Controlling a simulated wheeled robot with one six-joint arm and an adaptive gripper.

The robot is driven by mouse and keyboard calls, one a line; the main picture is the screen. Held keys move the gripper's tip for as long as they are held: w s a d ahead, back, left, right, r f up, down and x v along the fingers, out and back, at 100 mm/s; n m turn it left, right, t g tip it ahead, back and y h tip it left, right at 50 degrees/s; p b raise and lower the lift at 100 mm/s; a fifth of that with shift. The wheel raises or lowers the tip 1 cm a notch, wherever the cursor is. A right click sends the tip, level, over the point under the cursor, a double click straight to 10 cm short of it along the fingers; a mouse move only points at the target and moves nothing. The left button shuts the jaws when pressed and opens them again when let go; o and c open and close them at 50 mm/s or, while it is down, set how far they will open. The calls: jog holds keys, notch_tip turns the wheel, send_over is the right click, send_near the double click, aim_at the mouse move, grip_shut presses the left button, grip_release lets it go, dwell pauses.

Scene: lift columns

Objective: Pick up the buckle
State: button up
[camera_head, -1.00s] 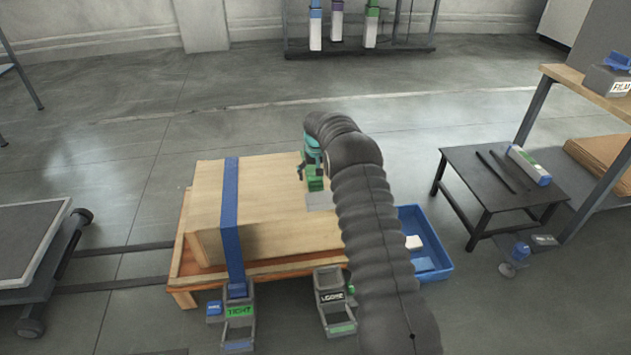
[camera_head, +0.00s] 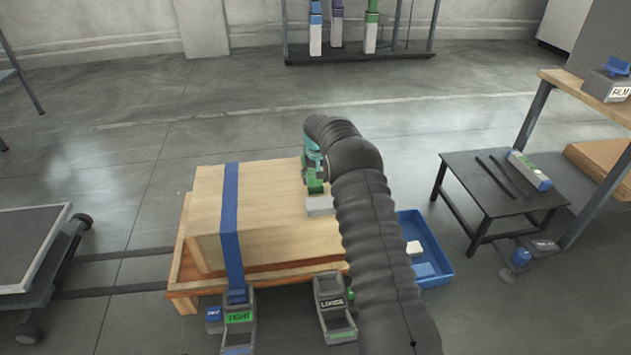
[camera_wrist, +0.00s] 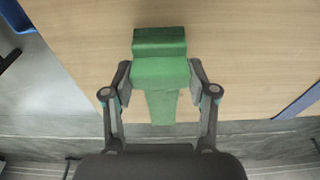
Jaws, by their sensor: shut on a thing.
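The green buckle (camera_wrist: 160,72) is a blocky piece with a narrower green tail, held between the fingers in the wrist view. In the head view the buckle (camera_head: 315,183) shows small over the right part of the wooden box's top, with a light grey block (camera_head: 320,206) just in front of it. My gripper (camera_wrist: 160,78) is shut on the buckle, one finger on each side. I cannot tell whether the buckle touches the box top. My arm hides part of the box's right end in the head view.
The wooden box (camera_head: 270,205) lies on a pallet (camera_head: 185,285), with a blue strap (camera_head: 231,205) around its left part. Ratchets marked TIGHT (camera_head: 239,318) and LOOSE (camera_head: 334,305) stand in front. A blue bin (camera_head: 440,265) and black table (camera_head: 490,185) are right.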

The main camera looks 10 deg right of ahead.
jog(key=r, duration=0.3)
jog(key=shift+s+d+r, duration=0.1)
jog(key=shift+d+r, duration=0.2)
jog(key=s+d+r, duration=0.5)
jog(key=d+r, duration=0.1)
jog(key=d, duration=0.3)
jog(key=shift+s+d+r+b, duration=0.2)
jog(key=shift+s+r+b, duration=0.05)
jog(key=shift+s+b, duration=0.2)
jog(key=shift+w, duration=0.1)
